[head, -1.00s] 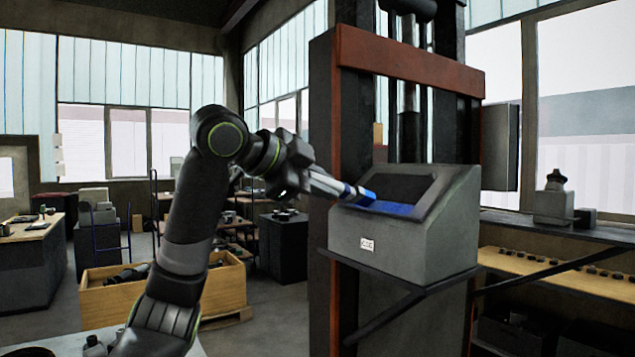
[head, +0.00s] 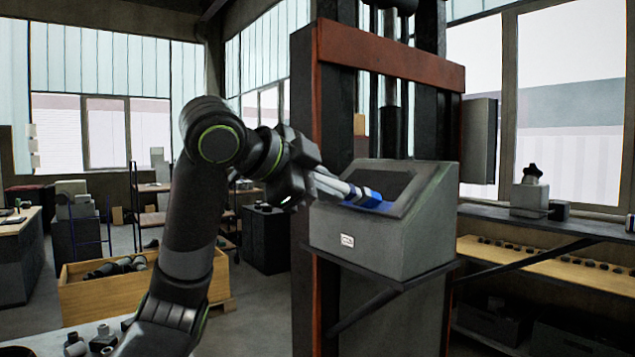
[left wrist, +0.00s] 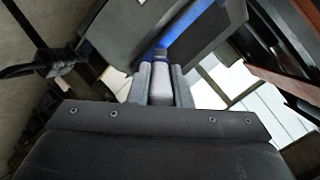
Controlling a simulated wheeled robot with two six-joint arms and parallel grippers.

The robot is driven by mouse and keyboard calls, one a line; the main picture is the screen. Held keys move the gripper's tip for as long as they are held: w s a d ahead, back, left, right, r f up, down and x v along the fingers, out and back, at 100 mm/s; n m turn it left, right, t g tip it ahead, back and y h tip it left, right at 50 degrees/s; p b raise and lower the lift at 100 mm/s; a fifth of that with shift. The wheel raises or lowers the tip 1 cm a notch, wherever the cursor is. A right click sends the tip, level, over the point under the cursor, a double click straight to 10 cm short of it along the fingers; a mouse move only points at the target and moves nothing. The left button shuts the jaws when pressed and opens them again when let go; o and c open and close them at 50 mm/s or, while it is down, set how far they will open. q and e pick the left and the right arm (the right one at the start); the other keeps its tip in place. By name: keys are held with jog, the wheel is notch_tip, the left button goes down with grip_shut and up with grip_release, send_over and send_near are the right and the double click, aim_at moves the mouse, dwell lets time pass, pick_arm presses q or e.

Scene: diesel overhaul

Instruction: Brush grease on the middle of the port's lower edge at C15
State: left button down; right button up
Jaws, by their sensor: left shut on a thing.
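A grey box with a sloped face (head: 372,240) and a dark rectangular port (head: 385,183) stands on a bracket shelf. Its small white label (head: 347,240) is too blurred to read. My left gripper (head: 343,190) is at the port's left side, shut on a pale, blue-ended brush (head: 367,194). A blue strip (head: 382,207) shows along the port's lower edge. I cannot tell whether the brush touches it. My right gripper is out of view.
A dark column with a rust-red crossbeam (head: 390,53) rises behind the box. A wooden crate (head: 95,298) stands low at the left. A shelf bench (head: 560,228) runs along the right.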

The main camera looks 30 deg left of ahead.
aim_at(342, 187)
pick_arm(q)
jog(key=shift+s+d, duration=0.3)
jog(key=shift+d, duration=0.5)
jog(key=shift+s+d, duration=0.25)
jog(key=shift+d, duration=0.55)
jog(key=w+a, duration=0.3)
jog(key=a, duration=0.5)
jog(key=w+a, duration=0.3)
jog(key=a, duration=0.5)
jog(key=shift+w, duration=0.15)
jog(key=shift+d, duration=0.1)
jog(key=s+a+r, duration=0.1)
jog(key=s+r, duration=0.2)
jog(key=r, duration=0.2)
jog(key=shift+s+a, duration=0.15)
dwell(0.4)
